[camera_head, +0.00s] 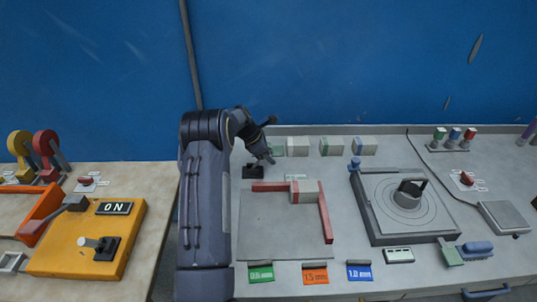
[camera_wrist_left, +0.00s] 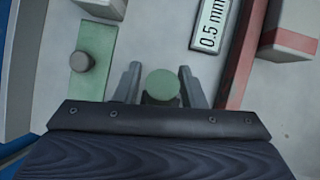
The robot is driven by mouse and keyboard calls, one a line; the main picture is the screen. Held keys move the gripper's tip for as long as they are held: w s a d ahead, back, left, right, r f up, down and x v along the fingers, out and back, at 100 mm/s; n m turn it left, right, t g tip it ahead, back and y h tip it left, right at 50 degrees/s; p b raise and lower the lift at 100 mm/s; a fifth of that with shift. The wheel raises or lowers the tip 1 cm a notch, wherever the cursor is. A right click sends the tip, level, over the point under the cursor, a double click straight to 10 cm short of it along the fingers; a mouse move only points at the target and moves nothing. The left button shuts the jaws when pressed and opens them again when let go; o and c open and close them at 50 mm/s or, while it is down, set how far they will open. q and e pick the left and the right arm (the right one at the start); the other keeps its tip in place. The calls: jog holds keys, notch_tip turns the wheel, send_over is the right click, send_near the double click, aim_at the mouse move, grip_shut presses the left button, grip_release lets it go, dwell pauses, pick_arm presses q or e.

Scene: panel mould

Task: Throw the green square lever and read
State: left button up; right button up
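In the left wrist view a round green knob (camera_wrist_left: 162,83) sits between the two fingers of my left gripper (camera_wrist_left: 161,72). The fingers stand apart, one on each side of it, and seem not to press on it; contact is hard to judge. A flat green plate with a grey round knob (camera_wrist_left: 83,62) lies to their left. A white readout (camera_wrist_left: 209,22) shows 0.5 mm. In the head view my left gripper (camera_head: 264,157) is low at the back of the grey bench, close to a green-marked block (camera_head: 297,145) and partly hiding what is there. My right gripper is out of view.
A red L-shaped fence (camera_head: 325,216) with a pale block (camera_head: 305,190) is on a grey plate. A round-dial fixture (camera_head: 407,203) stands right of it. Green, orange and blue tags (camera_head: 314,273) line the front. A yellow box (camera_head: 75,242) reading ON is on the left table.

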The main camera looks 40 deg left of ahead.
pick_arm(q)
jog(key=shift+o, duration=0.3)
jog(key=shift+s+a+r, duration=0.15)
jog(key=shift+r, duration=0.15)
jog(key=b+v, duration=0.1)
jog(key=v, duration=0.5)
jog(key=shift+s+r+b, duration=0.15)
jog(key=shift+b, duration=0.2)
jog(key=shift+s+a+r, duration=0.1)
jog(key=shift+s+r, duration=0.05)
jog(key=shift+r, duration=0.15)
